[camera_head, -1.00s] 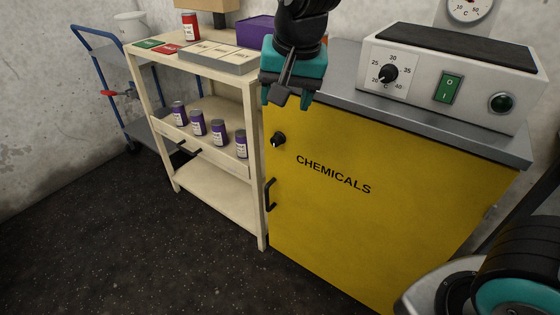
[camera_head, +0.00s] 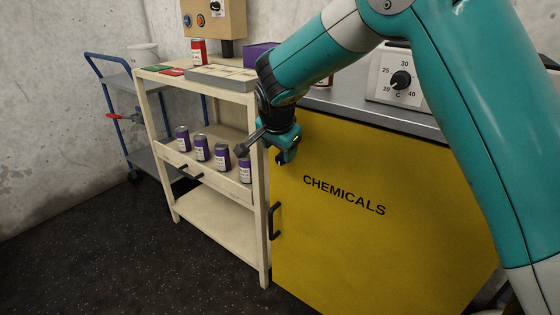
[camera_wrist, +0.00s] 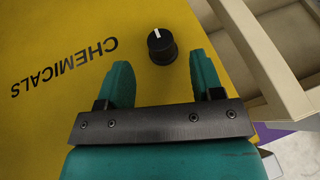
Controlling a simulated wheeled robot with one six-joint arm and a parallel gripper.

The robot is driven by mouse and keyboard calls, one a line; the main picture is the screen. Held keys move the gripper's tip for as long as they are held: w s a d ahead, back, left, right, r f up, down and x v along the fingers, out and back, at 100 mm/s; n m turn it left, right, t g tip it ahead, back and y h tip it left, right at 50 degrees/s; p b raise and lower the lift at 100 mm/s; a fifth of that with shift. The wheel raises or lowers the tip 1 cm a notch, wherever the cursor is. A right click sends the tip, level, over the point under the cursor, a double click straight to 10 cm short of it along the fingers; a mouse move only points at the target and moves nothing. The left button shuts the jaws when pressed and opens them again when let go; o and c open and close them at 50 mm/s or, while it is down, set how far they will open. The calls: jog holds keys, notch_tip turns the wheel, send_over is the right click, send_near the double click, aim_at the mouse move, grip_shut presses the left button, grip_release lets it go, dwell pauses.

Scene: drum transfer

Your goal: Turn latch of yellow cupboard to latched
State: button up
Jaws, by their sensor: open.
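The yellow cupboard (camera_head: 350,245) is marked CHEMICALS and its door looks closed. Its latch is a round black knob (camera_wrist: 161,46) with a white mark, which points up and slightly left in the wrist view. In the head view the knob is mostly or wholly hidden by my gripper (camera_head: 286,149), which is at the door's upper left corner. In the wrist view my gripper (camera_wrist: 163,78) is open and empty. Its two teal fingers point at the door, with the knob just beyond the tips and roughly between them in the picture. I see no contact.
A cream shelf cart (camera_head: 205,205) with several purple-labelled cans stands close on the left of the cupboard. A black door handle (camera_head: 274,221) is below my gripper. A dial box (camera_head: 385,85) stands on top of the cupboard. Dark floor is clear at the front left.

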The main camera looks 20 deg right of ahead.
aim_at(280, 158)
jog(key=x, duration=0.5)
jog(key=shift+b, duration=0.3)
jog(key=c, duration=0.9)
